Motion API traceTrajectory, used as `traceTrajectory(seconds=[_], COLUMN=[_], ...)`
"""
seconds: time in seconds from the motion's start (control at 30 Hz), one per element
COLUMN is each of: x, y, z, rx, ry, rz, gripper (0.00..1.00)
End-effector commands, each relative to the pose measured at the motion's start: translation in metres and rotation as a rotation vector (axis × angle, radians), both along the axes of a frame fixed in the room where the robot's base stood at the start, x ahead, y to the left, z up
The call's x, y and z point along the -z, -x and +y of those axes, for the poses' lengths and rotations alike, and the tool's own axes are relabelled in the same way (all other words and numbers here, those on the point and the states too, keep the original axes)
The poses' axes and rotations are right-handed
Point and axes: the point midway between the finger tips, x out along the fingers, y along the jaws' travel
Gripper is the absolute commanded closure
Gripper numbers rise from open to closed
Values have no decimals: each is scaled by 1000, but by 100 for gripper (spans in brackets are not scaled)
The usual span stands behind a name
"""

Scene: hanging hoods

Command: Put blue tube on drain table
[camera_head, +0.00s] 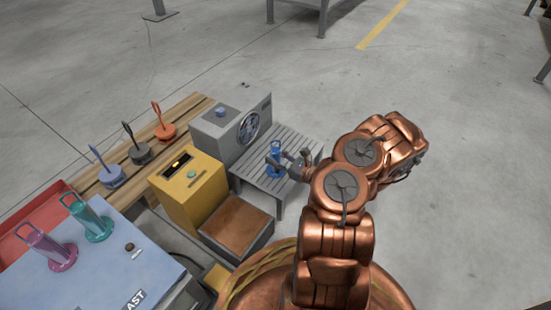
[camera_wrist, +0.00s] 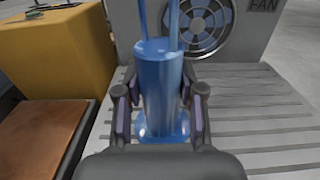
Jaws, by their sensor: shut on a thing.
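The blue tube (camera_wrist: 160,90) stands upright between the two fingers of my gripper (camera_wrist: 160,112) in the wrist view. My gripper is shut on it. The tube has a flared base and a tall handle whose top is cut off in that view. In the head view the tube (camera_head: 276,157) shows over the slatted grey drain table (camera_head: 291,142), with my gripper (camera_head: 277,165) around it. In the wrist view the base is at the level of the drain table's slats (camera_wrist: 270,120); I cannot tell whether it touches them.
A grey fan unit (camera_head: 222,137) stands behind the drain table. A yellow box (camera_head: 188,190) with a brown plate (camera_head: 236,222) is to the left. A wooden bench (camera_head: 90,185) holds blue, dark and orange handled pieces. Teal and magenta tubes stand on a pale blue box (camera_head: 130,285).

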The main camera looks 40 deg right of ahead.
Motion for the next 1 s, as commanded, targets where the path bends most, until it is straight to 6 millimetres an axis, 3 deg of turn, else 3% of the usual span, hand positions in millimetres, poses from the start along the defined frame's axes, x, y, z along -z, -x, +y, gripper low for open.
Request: traceTrajectory(seconds=[0.07,0.1,0.3,0.7,1.0], x=[1,1,1,-1,-6], y=[0,0,0,1,47], z=[0,0,0,0,-17], rx=[-1,0,0,0,3], ry=[-1,0,0,0,-2], rz=[0,-1,0,0,1], gripper=[100,57,37,36,36])
